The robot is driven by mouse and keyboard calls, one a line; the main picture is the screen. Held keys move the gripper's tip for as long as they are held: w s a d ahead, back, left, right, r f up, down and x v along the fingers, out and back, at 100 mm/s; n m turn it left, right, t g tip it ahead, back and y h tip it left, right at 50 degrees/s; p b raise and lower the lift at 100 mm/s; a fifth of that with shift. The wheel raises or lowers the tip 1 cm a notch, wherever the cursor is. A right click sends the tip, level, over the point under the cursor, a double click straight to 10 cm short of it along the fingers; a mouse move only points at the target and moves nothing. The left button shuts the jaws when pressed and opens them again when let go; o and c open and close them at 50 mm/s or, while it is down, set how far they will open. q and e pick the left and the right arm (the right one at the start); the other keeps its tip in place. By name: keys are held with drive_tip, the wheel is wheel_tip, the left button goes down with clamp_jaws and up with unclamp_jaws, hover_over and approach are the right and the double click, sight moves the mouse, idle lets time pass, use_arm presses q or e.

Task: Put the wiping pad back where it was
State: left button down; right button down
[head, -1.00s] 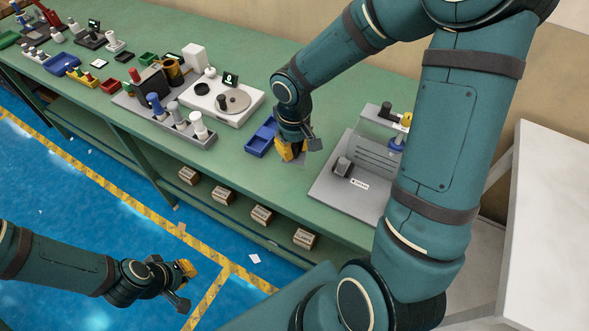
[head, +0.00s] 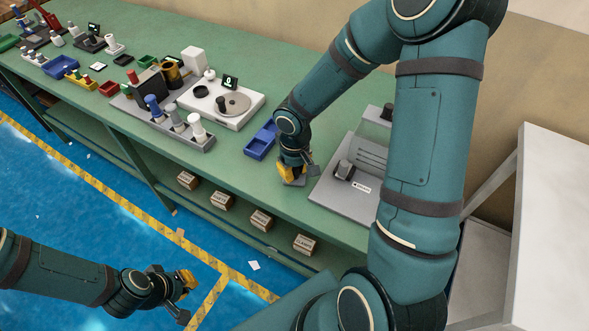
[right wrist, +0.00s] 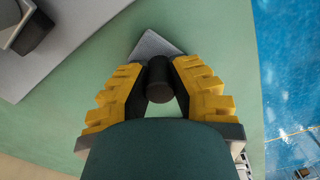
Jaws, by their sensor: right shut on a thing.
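The wiping pad is a flat grey plate with a dark round knob; in the right wrist view its plate (right wrist: 152,45) shows beyond the fingers and its knob (right wrist: 159,82) stands between them. My right gripper (head: 292,170) is shut on the knob, over the green bench just left of the grey fixture. In the head view only a grey edge of the pad (head: 293,183) shows under the fingers. I cannot tell whether the pad touches the bench. My left gripper (head: 190,284) hangs over the blue floor, away from the bench; its finger opening is unclear.
A blue tray (head: 259,149) lies left of my right gripper. The grey fixture (head: 327,188), with a dark block on it, is close on the right. A white device with a round disc (head: 235,103) stands further left. Bare green bench (head: 238,172) lies toward the front edge.

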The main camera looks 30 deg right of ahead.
drive_tip(key=c, duration=1)
unclamp_jaws()
drive_tip(key=shift+f, duration=0.1)
drive_tip(key=shift+r+p, duration=0.35)
drive_tip(key=shift+r, duration=0.25)
wheel_tip(320, 180, up, 11)
drive_tip(key=p, duration=0.2)
drive_tip(key=shift+r+p, duration=0.1)
drive_tip(key=shift+p, duration=0.2)
